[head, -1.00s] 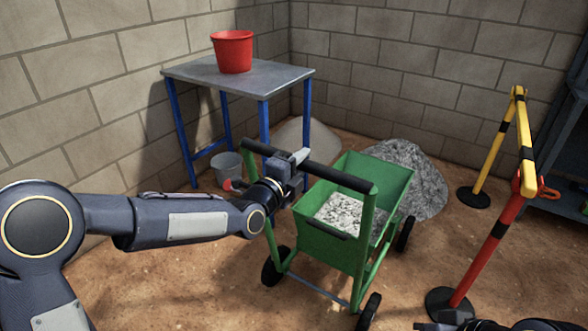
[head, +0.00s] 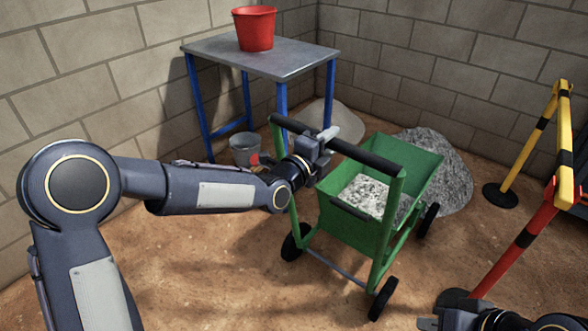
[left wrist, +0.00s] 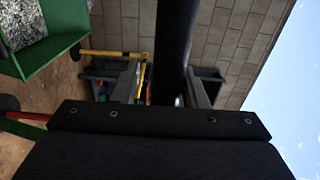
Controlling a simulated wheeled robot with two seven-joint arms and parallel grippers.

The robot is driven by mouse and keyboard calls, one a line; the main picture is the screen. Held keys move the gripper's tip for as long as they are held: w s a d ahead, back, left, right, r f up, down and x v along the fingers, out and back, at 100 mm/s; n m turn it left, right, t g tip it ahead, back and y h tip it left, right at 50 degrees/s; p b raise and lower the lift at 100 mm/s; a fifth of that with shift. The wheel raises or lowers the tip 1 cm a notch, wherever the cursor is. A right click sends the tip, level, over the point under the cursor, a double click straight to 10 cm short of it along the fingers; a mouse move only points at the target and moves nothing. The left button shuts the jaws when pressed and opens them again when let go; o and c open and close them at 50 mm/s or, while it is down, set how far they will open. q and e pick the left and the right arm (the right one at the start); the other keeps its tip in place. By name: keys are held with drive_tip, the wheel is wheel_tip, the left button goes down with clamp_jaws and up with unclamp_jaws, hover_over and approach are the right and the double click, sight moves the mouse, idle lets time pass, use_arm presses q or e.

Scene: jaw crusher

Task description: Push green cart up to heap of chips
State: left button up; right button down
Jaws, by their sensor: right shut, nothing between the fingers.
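The green cart (head: 350,225) stands on the dirt floor, tub toward the heap, with grey-white chips (head: 375,194) inside. The heap of chips (head: 450,175) lies just beyond the tub, which hides part of it; whether they touch is unclear. My left gripper (head: 328,138) is at the cart's black handle bar (head: 368,153). In the left wrist view the bar (left wrist: 172,45) runs between the fingers of the left gripper (left wrist: 165,85), which stand apart with slim gaps beside it. My right gripper (head: 428,323) is shut and empty at the bottom edge, right of the cart.
A blue-legged table (head: 290,60) with a red bucket (head: 254,28) stands at the back left. A grey bucket (head: 244,149) and a pale heap (head: 335,118) are near it. A red-and-yellow barrier (head: 525,238) stands right of the cart. Block walls close the corner.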

use_arm(q)
drive_tip(key=o, duration=0.3)
drive_tip(key=shift+r, duration=0.15)
